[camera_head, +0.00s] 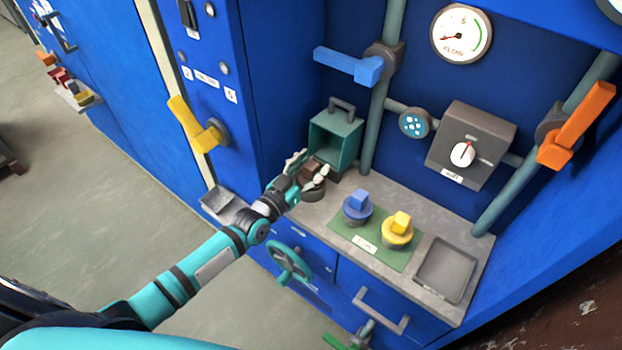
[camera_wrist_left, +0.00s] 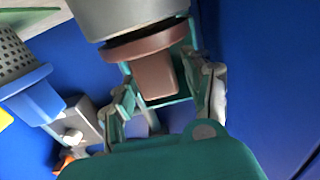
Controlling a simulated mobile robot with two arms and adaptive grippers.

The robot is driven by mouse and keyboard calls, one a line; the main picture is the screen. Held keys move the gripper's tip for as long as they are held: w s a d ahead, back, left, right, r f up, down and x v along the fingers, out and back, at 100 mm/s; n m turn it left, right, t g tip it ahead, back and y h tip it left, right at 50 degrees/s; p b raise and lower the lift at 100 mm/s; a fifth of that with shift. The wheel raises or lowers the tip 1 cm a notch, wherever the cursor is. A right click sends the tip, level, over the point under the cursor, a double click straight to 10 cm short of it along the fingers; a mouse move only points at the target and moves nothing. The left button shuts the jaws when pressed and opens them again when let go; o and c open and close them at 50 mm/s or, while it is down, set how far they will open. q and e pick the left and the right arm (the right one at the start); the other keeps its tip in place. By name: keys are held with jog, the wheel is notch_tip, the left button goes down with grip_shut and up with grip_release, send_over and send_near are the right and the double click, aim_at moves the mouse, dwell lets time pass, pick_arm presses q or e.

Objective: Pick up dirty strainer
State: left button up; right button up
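The strainer with a brown handle (camera_head: 311,170) stands upright at the left end of the grey counter, partly hidden by my gripper. In the left wrist view its brown handle and flange (camera_wrist_left: 152,68) show below a grey cylindrical part (camera_wrist_left: 125,14). My left gripper (camera_head: 307,169) is at this strainer, its fingers spread on either side of the handle. In the left wrist view the left gripper (camera_wrist_left: 168,92) appears open, with a gap between the handle and the right-hand finger. Whether the other finger touches is unclear. My right gripper is not in view.
A teal open box (camera_head: 345,132) stands just behind my left gripper. Blue (camera_head: 357,207) and yellow (camera_head: 398,229) strainers stand on a green mat (camera_head: 375,252). An empty grey tray (camera_head: 446,269) lies at the counter's right. Pipes and valve handles rise behind.

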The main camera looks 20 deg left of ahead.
pick_arm(q)
grip_shut()
jog(key=shift+r, duration=0.1)
